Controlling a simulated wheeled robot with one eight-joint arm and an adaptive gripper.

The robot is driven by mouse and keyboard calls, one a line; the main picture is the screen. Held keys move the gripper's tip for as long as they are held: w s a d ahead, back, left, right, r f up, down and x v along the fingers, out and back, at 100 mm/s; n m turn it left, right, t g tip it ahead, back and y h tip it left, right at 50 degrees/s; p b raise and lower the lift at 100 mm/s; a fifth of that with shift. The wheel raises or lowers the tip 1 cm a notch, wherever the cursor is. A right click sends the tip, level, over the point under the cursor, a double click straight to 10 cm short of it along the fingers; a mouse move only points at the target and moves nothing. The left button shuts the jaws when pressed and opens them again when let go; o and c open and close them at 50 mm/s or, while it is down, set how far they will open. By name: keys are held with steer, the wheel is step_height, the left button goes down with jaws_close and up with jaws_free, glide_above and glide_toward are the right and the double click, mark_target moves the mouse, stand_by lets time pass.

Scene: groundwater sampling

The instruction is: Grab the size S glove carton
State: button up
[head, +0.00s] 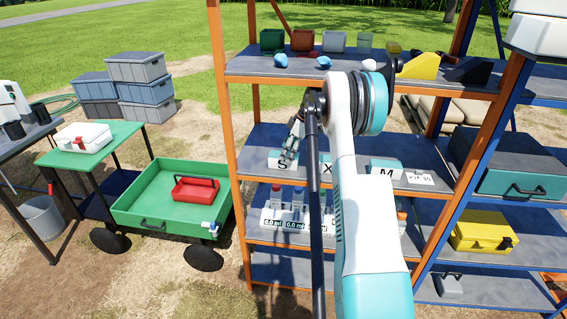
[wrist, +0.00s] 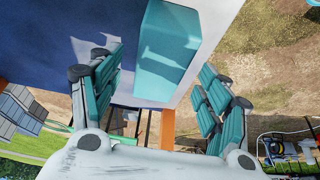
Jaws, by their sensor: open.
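The size S glove carton (head: 280,164), white and teal with a black S, stands at the left end of the rack's middle shelf. The X carton (head: 325,169) and the M carton (head: 386,172) stand to its right. My gripper (head: 291,152) is at the S carton, partly covering its upper right. In the wrist view, a teal and white carton (wrist: 166,58) lies between my open, spread fingers, toward their tips. No letter shows on it there. A gap shows on the right; contact on the left cannot be told.
The rack's orange left post (head: 229,140) is close to the left of the S carton. Labelled bottle racks (head: 272,222) stand on the shelf below; coloured bins (head: 302,40) and blue items are above. A green cart (head: 165,215) is at the left.

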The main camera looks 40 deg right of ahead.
steer(key=shift+a+b+x, duration=0.2)
steer(key=shift+b+x, duration=0.1)
steer(key=shift+x, duration=1.35)
steer(key=shift+w+f, duration=0.1)
steer(key=shift+w, duration=0.05)
steer(key=c, duration=1.2)
